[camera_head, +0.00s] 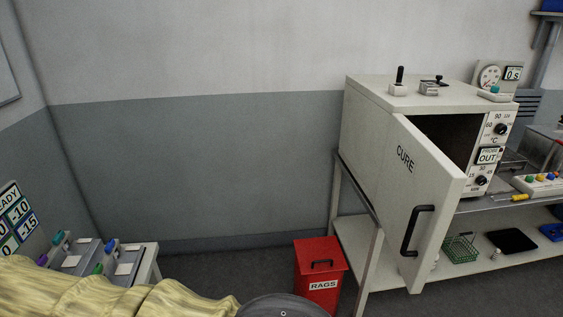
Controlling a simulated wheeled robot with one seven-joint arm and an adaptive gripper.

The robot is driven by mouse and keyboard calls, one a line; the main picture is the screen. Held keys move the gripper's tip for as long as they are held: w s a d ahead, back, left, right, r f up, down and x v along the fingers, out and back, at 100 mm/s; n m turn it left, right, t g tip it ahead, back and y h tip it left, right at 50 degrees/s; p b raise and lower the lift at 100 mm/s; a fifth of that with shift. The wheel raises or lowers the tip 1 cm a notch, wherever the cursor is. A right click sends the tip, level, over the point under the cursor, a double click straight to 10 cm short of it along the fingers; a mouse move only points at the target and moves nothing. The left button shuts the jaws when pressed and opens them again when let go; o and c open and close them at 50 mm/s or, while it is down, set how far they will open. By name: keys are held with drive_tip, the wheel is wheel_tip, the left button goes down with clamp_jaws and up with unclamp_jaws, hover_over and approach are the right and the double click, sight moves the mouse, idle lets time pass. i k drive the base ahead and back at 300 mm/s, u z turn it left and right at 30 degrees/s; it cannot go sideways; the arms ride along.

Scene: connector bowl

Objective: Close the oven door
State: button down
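The oven (372,95) is a cream box on a metal stand at the right. Its door (400,175), marked "CURE", stands wide open, swung out toward me from the left side of the opening. A black bar handle (417,231) is on the door's outer face, near its free edge. The dark oven inside (450,133) shows between the door and the control panel (493,150). The door hides part of the opening and the stand. My gripper is not in view; a yellow ribbed cover and a dark rounded part at the bottom look like mine.
A red "RAGS" bin (319,272) stands on the floor left of the stand. Small fittings sit on the oven top. A lower shelf (500,258) holds a green wire basket (460,249) and a black pad. A small bench (150,262) is at the lower left.

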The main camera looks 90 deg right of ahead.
sight(420, 189)
drive_tip(key=z, duration=3.6)
drive_tip(key=i, duration=1.65)
